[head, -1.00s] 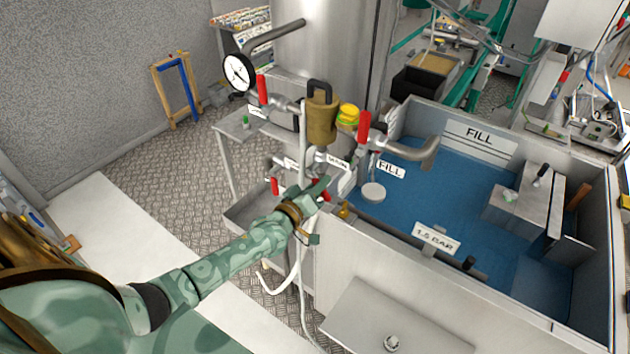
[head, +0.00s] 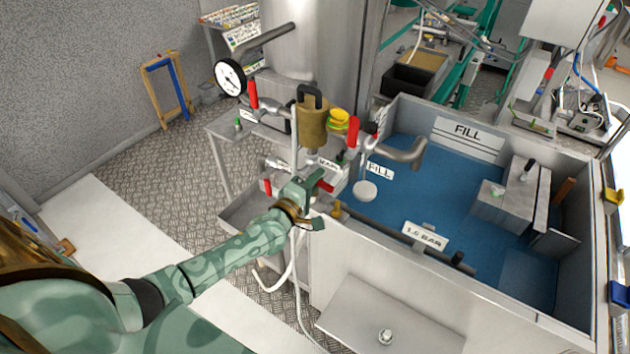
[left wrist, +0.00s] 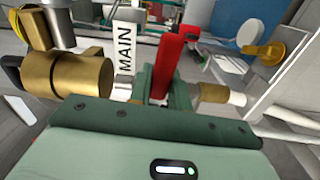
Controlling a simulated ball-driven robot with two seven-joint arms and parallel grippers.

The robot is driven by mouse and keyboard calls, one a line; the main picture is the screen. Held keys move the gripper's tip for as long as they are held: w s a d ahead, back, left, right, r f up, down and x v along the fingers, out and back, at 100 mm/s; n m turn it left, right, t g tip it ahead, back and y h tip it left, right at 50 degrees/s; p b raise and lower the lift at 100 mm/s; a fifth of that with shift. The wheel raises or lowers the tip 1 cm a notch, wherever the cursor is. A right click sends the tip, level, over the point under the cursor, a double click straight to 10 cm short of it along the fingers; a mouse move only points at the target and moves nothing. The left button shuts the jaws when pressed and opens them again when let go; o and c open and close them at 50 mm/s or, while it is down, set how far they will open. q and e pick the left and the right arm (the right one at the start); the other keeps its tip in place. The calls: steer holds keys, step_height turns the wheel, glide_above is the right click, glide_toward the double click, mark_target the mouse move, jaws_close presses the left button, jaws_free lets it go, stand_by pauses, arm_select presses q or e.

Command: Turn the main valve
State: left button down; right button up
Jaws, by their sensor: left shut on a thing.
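The main valve's red lever (left wrist: 168,60) stands up between my left gripper's fingers (left wrist: 160,88) in the left wrist view, beside a white "MAIN" label (left wrist: 126,48). In the head view the lever's red end (head: 326,186) shows just past my left gripper (head: 311,187). My left gripper is shut on this lever. The gripper hides the lower part of the lever and most of the valve body. My right gripper is in neither view.
Above the gripper are a brass padlock-like body (head: 312,128), a pressure gauge (head: 229,78) and other red levers (head: 353,133). A blue-floored tank (head: 410,205) marked "FILL" and "1.5 BAR" lies to the right. White hoses (head: 297,265) hang below the gripper.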

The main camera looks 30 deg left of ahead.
arm_select(q)
steer(key=shift+r+n, duration=0.1)
steer(key=shift+n, duration=0.3)
steer(key=c, duration=1.3)
jaws_free()
steer(key=s+a, duration=0.1)
steer(key=s, duration=1.5)
steer(key=shift+a, duration=0.2)
steer(key=shift+s, duration=0.1)
